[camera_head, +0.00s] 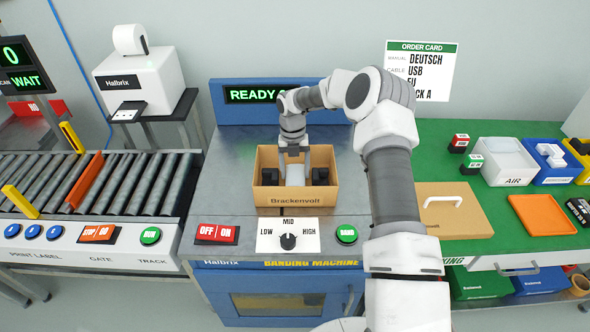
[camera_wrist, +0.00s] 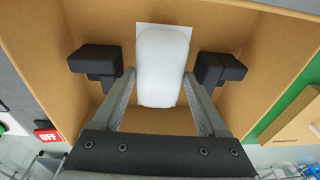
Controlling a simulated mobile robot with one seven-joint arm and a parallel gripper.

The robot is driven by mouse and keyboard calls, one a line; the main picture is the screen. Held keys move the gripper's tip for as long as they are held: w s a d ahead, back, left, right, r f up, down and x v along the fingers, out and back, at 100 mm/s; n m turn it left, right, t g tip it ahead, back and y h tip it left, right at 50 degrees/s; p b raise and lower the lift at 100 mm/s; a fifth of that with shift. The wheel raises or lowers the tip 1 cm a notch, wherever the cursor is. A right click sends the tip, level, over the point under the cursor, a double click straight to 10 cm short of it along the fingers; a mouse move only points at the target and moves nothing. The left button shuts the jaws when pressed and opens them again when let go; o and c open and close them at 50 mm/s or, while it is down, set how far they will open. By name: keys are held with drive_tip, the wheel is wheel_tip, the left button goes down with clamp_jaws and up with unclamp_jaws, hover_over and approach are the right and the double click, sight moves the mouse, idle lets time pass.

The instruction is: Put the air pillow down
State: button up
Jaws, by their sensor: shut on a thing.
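The white air pillow (camera_wrist: 162,75) is between the two fingers of my gripper (camera_wrist: 160,95) in the wrist view, and the fingers are shut on it. The pillow is inside the open cardboard box (camera_head: 296,201) marked Brackenvolt. In the head view my gripper (camera_head: 294,150) reaches down into the box from above. Two black blocks, a left one (camera_wrist: 94,60) and a right one (camera_wrist: 220,69), lie in the box on either side of the pillow. A white sheet shows partly under the pillow. Whether the pillow touches the box floor I cannot tell.
The box stands on the banding machine (camera_head: 225,185), whose display reads READY. A roller conveyor (camera_head: 130,182) is at left. The green bench (camera_head: 430,150) at right holds a cardboard lid (camera_head: 450,215), a white AIR bin (camera_head: 510,178) and an orange tray (camera_head: 541,214).

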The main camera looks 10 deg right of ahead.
drive_tip(key=shift+f, duration=0.2)
drive_tip(key=o, duration=1)
drive_tip(key=shift+r, duration=0.1)
